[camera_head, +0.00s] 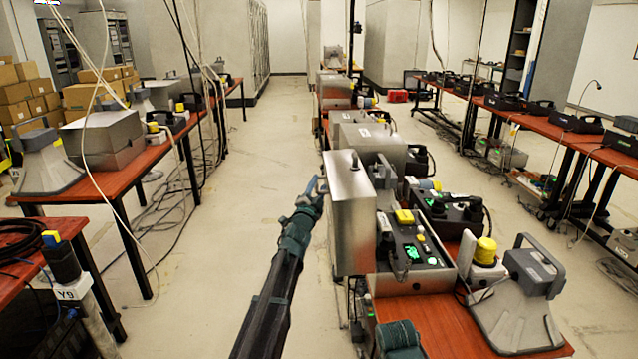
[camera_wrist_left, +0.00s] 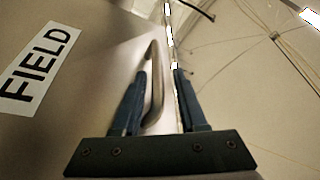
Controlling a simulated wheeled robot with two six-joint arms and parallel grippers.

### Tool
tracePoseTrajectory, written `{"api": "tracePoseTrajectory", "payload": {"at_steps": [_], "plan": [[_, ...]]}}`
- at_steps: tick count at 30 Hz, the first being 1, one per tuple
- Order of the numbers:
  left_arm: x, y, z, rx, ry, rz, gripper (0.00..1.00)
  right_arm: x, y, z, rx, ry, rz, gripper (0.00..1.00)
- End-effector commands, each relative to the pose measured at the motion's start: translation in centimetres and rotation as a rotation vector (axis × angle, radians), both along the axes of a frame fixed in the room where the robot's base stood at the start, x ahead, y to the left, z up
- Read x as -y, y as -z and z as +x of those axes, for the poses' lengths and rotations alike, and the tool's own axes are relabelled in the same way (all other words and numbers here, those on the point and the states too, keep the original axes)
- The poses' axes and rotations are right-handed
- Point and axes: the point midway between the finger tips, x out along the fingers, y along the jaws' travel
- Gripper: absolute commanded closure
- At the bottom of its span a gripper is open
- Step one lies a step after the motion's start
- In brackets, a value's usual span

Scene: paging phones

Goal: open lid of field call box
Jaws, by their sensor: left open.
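A curved metal handle (camera_wrist_left: 156,80) stands out from that face. My left gripper (camera_head: 317,188) is at the upper left side of the box. In the left wrist view my left gripper (camera_wrist_left: 160,72) is open, with one blue finger on each side of the handle. I cannot tell whether a finger touches it.
The orange-red middle table (camera_head: 468,330) holds a black panel with green lights (camera_head: 412,250), a yellow-topped device (camera_head: 485,252) and a grey horn-shaped unit (camera_head: 520,290). Tables with equipment stand left and right. The floor left of the box is clear.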

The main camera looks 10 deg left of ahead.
Motion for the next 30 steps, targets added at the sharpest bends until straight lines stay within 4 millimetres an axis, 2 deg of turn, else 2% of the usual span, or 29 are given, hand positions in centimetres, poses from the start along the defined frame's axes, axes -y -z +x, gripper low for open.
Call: {"api": "tracePoseTrajectory", "payload": {"at_steps": [3,13,18,21,30], "plan": [[0.18,-0.2,0.9,0.0,0.002,0.001,0.54,0.0,-0.19,0.01,0.0,0.0,0.0,0.44],[0.26,-0.2,1.01,0.001,0.003,0.002,0.54,0.0,-0.19,0.01,0.0,0.0,0.0,0.44],[0.27,-0.21,0.98,0.001,0.003,0.002,0.86,0.0,-0.19,0.01,0.0,0.0,0.0,0.44],[0.26,-0.23,0.94,0.001,0.003,0.002,1.0,0.0,-0.2,0.01,0.0,0.0,0.0,0.44],[0.25,-0.25,0.89,0.002,0.003,0.001,1.0,0.0,-0.21,0.01,0.0,0.0,0.0,0.44]]}}
